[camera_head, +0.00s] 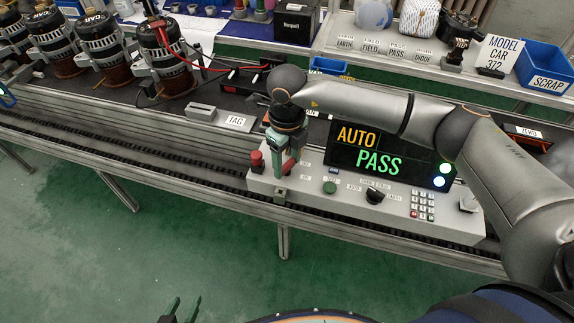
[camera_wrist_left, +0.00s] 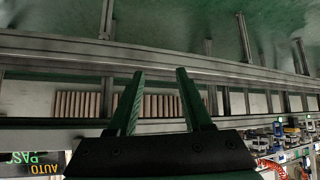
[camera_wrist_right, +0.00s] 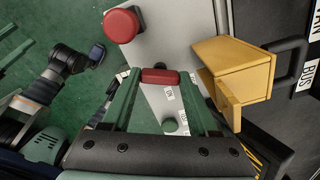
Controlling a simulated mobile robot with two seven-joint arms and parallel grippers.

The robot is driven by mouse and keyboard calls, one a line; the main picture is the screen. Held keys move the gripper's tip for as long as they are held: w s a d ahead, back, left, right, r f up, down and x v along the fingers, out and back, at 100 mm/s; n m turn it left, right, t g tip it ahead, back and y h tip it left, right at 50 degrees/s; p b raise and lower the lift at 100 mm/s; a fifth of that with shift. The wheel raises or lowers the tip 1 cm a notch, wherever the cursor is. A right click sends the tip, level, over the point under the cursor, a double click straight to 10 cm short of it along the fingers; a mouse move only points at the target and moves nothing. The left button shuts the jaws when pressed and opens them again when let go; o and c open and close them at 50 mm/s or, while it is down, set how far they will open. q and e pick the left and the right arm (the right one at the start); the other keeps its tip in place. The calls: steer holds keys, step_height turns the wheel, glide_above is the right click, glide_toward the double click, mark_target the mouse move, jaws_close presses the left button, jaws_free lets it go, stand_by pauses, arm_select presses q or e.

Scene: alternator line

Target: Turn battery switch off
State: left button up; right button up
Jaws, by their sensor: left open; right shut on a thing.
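In the right wrist view a small red switch handle (camera_wrist_right: 160,76) sits between the fingertips of my right gripper (camera_wrist_right: 161,80), which is shut on it. White labels, one reading ON, lie beside it on the grey control box (camera_wrist_right: 150,45). In the head view my right gripper (camera_head: 282,178) points down at the left end of that control box (camera_head: 330,203), and its fingers mostly hide the handle. My left gripper (camera_head: 181,312) is at the bottom edge, away from the box. In the left wrist view it is open and empty (camera_wrist_left: 158,75).
A red button (camera_head: 257,160) stands left of my right gripper. A display (camera_head: 378,157) reads AUTO PASS. A green button (camera_head: 329,187), a black knob (camera_head: 374,196) and a keypad (camera_head: 423,205) are on the box. A yellow block (camera_wrist_right: 240,70) is close beside my right gripper.

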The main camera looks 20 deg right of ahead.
steer(key=shift+n+b, duration=0.5)
steer(key=shift+n, duration=0.4)
steer(key=shift+n+b, duration=0.3)
steer(key=shift+n, duration=0.1)
steer(key=shift+n+b, duration=0.5)
steer(key=shift+n, duration=0.3)
arm_select(q)
steer(key=shift+w+d+f+h, duration=0.2)
steer(key=shift+w+d+f, duration=0.15)
steer(key=shift+d, duration=0.25)
steer(key=shift+w+d+f+h, duration=0.25)
steer(key=shift+w+d, duration=0.2)
steer(key=shift+d, duration=0.15)
arm_select(e)
steer(key=shift+n, duration=0.3)
arm_select(q)
steer(key=shift+d+f, duration=0.1)
arm_select(e)
steer(key=shift+r, duration=0.1)
steer(key=o, duration=1.3)
steer(key=shift+o, duration=0.4)
arm_select(q)
steer(key=shift+a, duration=0.25)
